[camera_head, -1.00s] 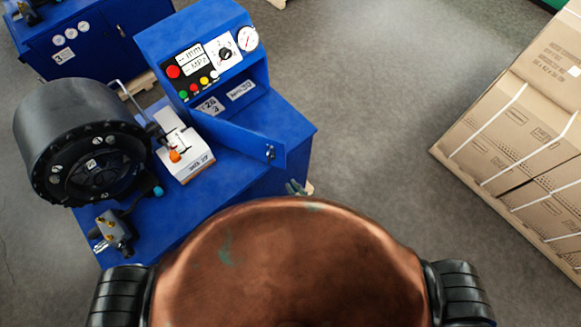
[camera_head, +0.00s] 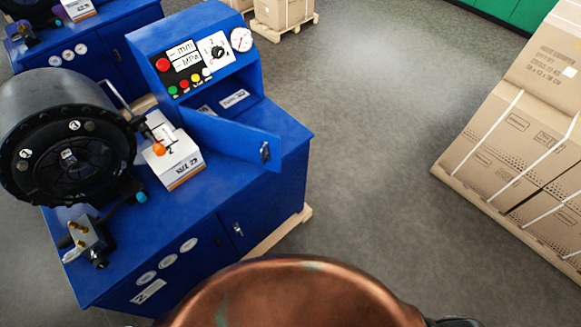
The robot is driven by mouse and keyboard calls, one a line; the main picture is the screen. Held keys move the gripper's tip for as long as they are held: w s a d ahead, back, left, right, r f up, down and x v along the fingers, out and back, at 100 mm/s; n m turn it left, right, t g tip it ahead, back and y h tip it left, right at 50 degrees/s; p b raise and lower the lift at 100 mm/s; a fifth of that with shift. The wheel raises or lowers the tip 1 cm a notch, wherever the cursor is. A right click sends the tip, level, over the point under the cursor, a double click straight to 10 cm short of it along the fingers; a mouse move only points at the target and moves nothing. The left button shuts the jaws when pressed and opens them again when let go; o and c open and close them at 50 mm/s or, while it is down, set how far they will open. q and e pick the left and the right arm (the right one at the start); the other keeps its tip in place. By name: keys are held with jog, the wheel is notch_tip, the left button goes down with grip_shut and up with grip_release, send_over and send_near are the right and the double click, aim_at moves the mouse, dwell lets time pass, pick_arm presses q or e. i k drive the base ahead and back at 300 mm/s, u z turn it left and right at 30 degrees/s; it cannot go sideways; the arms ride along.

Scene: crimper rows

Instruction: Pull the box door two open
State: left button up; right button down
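The blue box door (camera_head: 225,137) is a flat panel on the control box of the nearest blue crimper. It stands swung out from the box over the machine's top, with a small dark latch (camera_head: 265,151) near its free end. The control box (camera_head: 205,62) has gauges, a dial and coloured buttons on its upper face, and part of its lower compartment shows behind the door. Neither of my grippers is in view, and nothing visible touches the door.
The round black crimping head (camera_head: 65,140) and a white unit with an orange knob (camera_head: 172,160) stand left of the door. The machine's lower cabinet (camera_head: 215,240) is below. Strapped cartons (camera_head: 515,145) stand at the right, with open grey floor (camera_head: 365,150) between.

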aim_at(260, 148)
jog(key=z, duration=0.55)
jog(key=i, duration=0.45)
jog(key=u, duration=1.25)
